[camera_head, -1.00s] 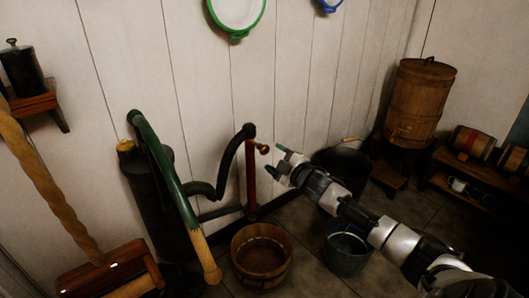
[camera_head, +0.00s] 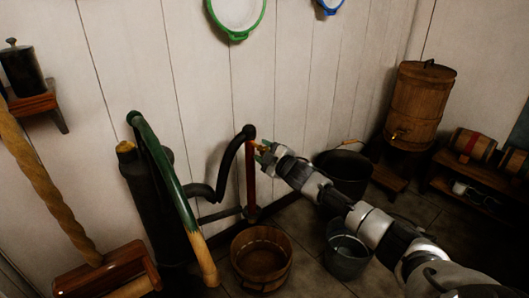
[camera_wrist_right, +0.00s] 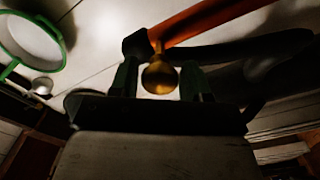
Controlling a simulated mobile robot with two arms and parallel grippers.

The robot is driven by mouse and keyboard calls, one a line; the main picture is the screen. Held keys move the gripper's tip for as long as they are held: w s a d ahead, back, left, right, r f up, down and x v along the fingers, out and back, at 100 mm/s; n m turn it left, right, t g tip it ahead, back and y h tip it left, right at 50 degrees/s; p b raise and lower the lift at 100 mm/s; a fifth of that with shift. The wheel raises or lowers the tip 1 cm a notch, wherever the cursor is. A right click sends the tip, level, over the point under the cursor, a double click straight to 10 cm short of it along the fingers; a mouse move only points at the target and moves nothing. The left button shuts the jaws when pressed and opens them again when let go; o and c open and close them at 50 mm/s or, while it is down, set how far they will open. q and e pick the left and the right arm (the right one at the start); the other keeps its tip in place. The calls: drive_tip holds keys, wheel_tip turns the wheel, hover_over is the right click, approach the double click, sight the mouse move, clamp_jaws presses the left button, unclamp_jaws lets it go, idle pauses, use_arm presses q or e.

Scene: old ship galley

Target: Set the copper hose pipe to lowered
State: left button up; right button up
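The copper hose pipe (camera_head: 251,182) hangs nearly upright in the head view, below the bend of a black hose (camera_head: 225,170) by the wall. In the right wrist view it is an orange-red bar (camera_wrist_right: 215,22) slanting across the top. A round brass knob (camera_wrist_right: 159,77) sits at its end beside the dark joint. My right gripper (camera_head: 264,153) is at the pipe's upper end. In the wrist view its two fingers (camera_wrist_right: 159,84) stand either side of the knob, with light gaps showing between. In the head view the knob is mostly hidden by the fingers. My left gripper is not seen.
A dark pump with a green and wooden handle (camera_head: 165,170) stands left of the pipe. A wooden tub (camera_head: 262,285) is below it. A metal bucket (camera_head: 347,262) and a black pot (camera_head: 345,188) stand to the right, near my right arm. A wooden barrel (camera_head: 418,100) is farther right.

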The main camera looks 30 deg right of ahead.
clamp_jaws()
drive_tip(key=shift+f, duration=0.15)
